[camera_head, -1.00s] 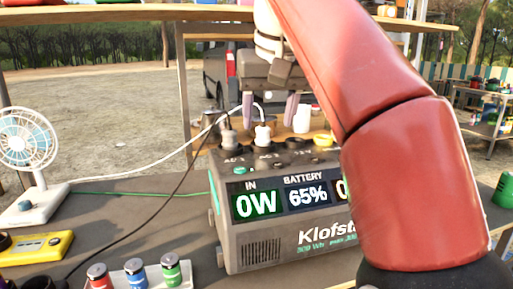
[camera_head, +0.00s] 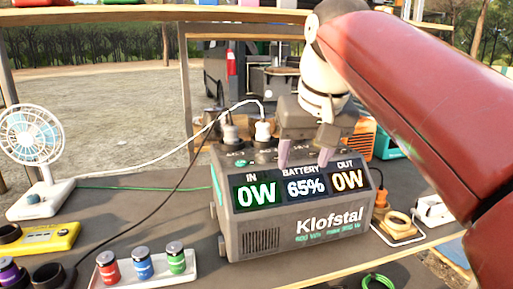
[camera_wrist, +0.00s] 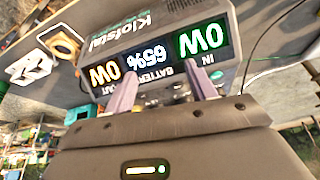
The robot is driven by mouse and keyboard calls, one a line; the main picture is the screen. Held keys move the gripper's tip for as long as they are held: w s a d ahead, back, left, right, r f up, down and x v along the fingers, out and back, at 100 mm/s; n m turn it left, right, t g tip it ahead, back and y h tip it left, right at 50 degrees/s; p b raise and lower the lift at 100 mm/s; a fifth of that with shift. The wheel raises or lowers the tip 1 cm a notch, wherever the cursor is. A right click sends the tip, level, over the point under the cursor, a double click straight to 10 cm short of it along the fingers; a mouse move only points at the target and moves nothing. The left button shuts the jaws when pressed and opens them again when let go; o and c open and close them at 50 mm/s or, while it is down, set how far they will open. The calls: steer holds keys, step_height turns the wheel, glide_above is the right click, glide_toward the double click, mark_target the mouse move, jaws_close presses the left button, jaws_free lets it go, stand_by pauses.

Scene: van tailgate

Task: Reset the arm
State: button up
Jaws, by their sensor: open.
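My gripper (camera_head: 304,156) is open, its two pale purple fingers apart and pointing down in front of the upper face of the grey Klofstal power station (camera_head: 300,238). Nothing shows between the fingers. In the wrist view the fingers (camera_wrist: 163,88) reach toward the power station's display (camera_wrist: 150,65), which appears upside down. The display reads IN 0W, BATTERY 65%, OUT 0W. My red arm comes in from the right side of the head view. Part of the power station's top is hidden behind my gripper.
A white plug (camera_head: 263,130) and a dark plug (camera_head: 230,132) stand on the power station's top, with cables running left. A fan (camera_head: 30,140), a yellow device (camera_head: 42,238) and a tray of small jars (camera_head: 150,277) are at left. A white charger-like item (camera_head: 432,210) lies at right.

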steer(key=s+d+f, duration=0.2)
steer(key=s+f, duration=0.3)
steer(key=f, duration=0.3)
steer(key=s+d+f+m, duration=0.1)
steer(key=s+d+f, duration=0.2)
steer(key=f, duration=0.6)
steer(key=s+d+f+h, duration=0.1)
steer(key=s+d+f, duration=0.1)
steer(key=s+f, duration=0.4)
step_height(320, 180, down, 3)
steer(key=shift+s+d+f+m+t, duration=0.1)
steer(key=shift+s+d+m+t, duration=0.05)
steer(key=shift+s+m+t, duration=0.2)
